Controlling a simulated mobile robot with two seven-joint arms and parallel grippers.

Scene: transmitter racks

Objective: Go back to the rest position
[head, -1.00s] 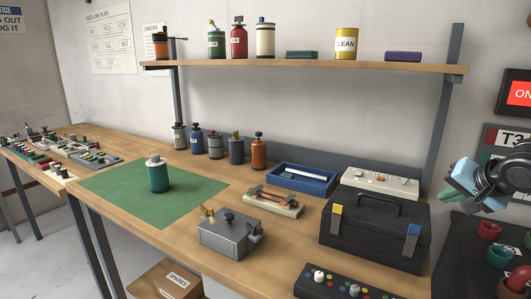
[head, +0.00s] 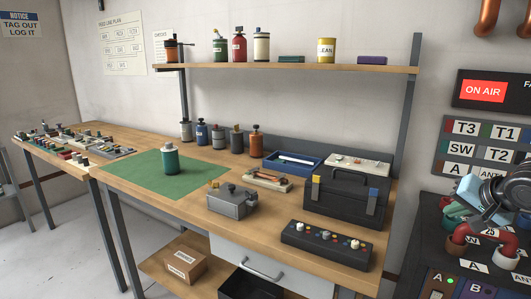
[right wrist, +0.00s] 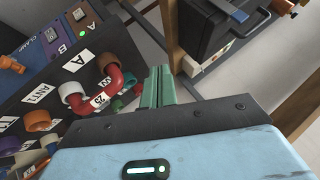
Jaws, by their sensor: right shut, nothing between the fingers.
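My right gripper (head: 453,211), with a light-blue body and green fingers, is at the right edge of the head view, in front of the panel of lettered tiles and over the dark rack. Its green fingers (right wrist: 157,86) are shut and empty in the right wrist view. They point out above the floor beside the rack, and look apart from the red curved link (right wrist: 98,90). My left gripper is not in view.
The dark rack (right wrist: 60,65) with coloured round sockets is close to my right gripper. The workbench (head: 140,203) holds a black toolbox (head: 345,195), a knob box (head: 325,243) and a green mat (head: 130,178). A carton (head: 180,264) sits on the lower shelf.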

